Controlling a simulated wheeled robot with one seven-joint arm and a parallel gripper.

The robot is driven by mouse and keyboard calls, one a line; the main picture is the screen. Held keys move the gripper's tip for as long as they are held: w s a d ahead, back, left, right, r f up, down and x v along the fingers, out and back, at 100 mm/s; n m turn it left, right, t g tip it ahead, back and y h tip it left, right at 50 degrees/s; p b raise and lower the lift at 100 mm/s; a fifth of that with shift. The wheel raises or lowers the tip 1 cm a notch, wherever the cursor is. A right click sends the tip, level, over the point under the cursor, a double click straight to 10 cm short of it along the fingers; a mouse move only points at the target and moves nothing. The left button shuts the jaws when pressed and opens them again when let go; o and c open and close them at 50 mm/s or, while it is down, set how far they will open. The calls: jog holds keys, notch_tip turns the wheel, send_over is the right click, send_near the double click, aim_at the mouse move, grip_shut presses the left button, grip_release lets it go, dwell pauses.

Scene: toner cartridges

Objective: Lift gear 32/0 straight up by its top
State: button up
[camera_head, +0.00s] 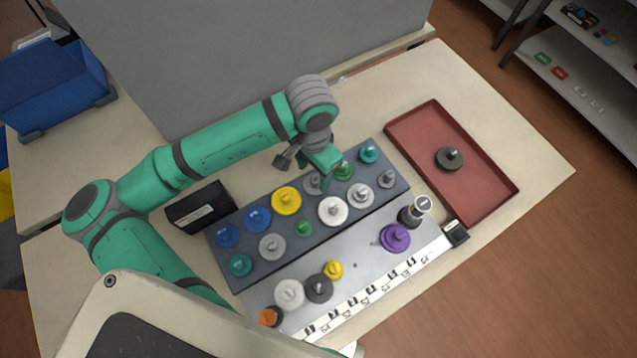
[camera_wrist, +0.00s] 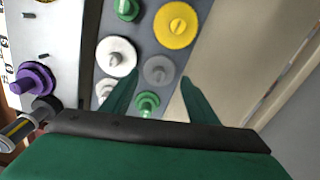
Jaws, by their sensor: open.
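Several gears stand on pegs on the dark tray (camera_head: 378,203); I cannot read any number, so I cannot tell which is gear 32/0. My gripper (camera_head: 323,176) is over the tray's back row, fingers pointing down. In the wrist view my gripper (camera_wrist: 160,78) is open and empty, with a grey gear (camera_wrist: 158,70) and a green gear (camera_wrist: 147,104) showing between and below its fingers. In the head view the grey gear (camera_head: 312,184) is partly hidden by my gripper. The green gear (camera_head: 345,171) is just to its right.
Neighbouring gears stand close: a yellow one (camera_head: 286,201), a white one (camera_head: 332,210) and a teal one (camera_head: 369,154). A red tray (camera_head: 480,205) with a dark gear (camera_head: 449,158) lies to the right. A black box (camera_head: 200,207) stands left of the gear tray.

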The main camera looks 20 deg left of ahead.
aim_at(315, 180)
jog(key=shift+d+f, duration=0.1)
jog(key=shift+f, duration=2.45)
jog(key=c, duration=0.7)
